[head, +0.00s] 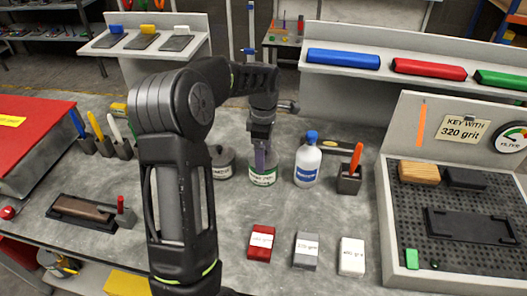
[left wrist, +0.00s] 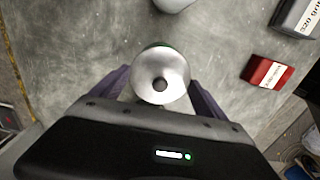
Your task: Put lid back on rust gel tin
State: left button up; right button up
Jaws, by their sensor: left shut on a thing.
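A tin with a green and white label (head: 262,178) stands on the grey bench, its lettering too small to read surely. My left gripper (head: 262,158) is right above it, pointing down. In the left wrist view, a round silvery lid (left wrist: 150,62) with a dark knob lies between the purple fingers of my left gripper (left wrist: 160,88), which is shut on it. A sliver of green shows behind the lid's far edge, so it is over the tin. Whether the lid is seated or just above the rim cannot be told. My right gripper is out of view.
A dark-topped tin (head: 222,162) stands close left of the green-labelled tin. A white bottle with a blue cap (head: 308,163) and a holder with an orange tool (head: 350,180) stand to its right. Red (head: 261,243), grey and white blocks lie nearer the front.

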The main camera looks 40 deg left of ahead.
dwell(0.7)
pick_arm(q)
jog(key=o, duration=1.2)
jog(key=shift+r, duration=0.1)
jog(key=shift+r+p, duration=0.85)
jog(key=shift+r, duration=2.55)
grip_shut()
